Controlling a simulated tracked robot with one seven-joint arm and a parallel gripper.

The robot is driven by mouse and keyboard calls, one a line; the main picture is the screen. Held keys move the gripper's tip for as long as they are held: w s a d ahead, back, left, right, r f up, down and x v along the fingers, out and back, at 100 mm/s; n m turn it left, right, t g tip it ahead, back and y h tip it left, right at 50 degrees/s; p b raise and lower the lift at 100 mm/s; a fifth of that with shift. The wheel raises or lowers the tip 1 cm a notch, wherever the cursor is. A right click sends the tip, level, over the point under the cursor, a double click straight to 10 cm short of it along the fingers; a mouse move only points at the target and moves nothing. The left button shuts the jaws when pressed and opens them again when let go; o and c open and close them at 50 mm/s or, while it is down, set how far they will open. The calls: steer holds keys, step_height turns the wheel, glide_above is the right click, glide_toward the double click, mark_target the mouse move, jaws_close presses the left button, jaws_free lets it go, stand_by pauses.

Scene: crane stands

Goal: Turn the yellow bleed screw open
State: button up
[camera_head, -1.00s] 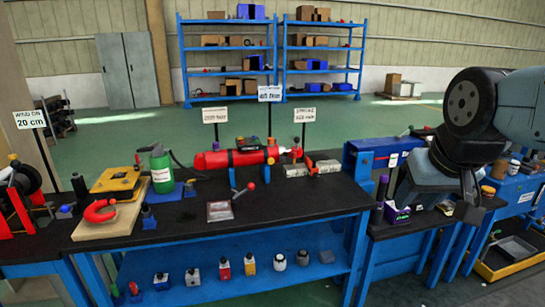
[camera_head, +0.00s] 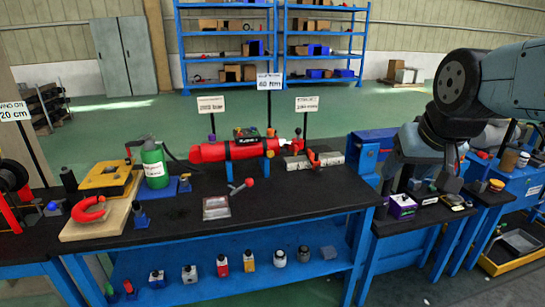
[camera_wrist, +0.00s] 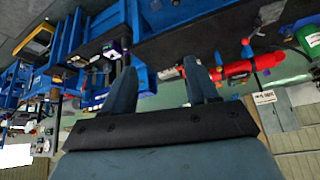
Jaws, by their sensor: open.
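In the wrist view the red cylinder (camera_wrist: 238,69) shows beyond the fingers, at the upper right. My gripper (camera_wrist: 161,82) is open and empty, apart from the cylinder, with its two fingers spread. In the head view my arm hangs at the right, over the side bench; the fingertips are hard to make out there.
Signs on posts (camera_head: 269,83) stand behind the cylinder. A red-tipped lever (camera_head: 240,186) is in front of the cylinder. A purple box (camera_head: 402,207) sits below my arm.

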mark_target(271, 155)
steer(key=w+a+f+t+y, duration=0.1)
steer(key=w+a+f+t, duration=0.15)
steer(key=w, duration=0.85)
steer(key=w+a+f+t, duration=0.15)
steer(key=w+a, duration=0.25)
steer(key=w, duration=0.6)
steer(key=w+a+f+t+y, duration=0.1)
steer(key=w+a+f+t, duration=0.2)
steer(key=w, duration=0.8)
steer(key=w+a+f+t+y, duration=0.1)
steer(key=w+a+f+t, duration=0.1)
steer(key=w+a+f, duration=0.45)
steer(key=w+a+f+t+y, duration=0.2)
steer(key=w+a+f, duration=0.2)
steer(key=a+f, duration=0.6)
steer(key=x, duration=0.4)
steer(key=d+f+x, duration=0.1)
steer(key=x, duration=0.3)
steer(key=d+f+x, duration=0.1)
steer(key=x, duration=0.3)
steer(key=shift+w+f, duration=0.15)
steer(key=shift+w, duration=0.5)
steer(key=shift+c, duration=0.3)
steer(key=c, duration=1)
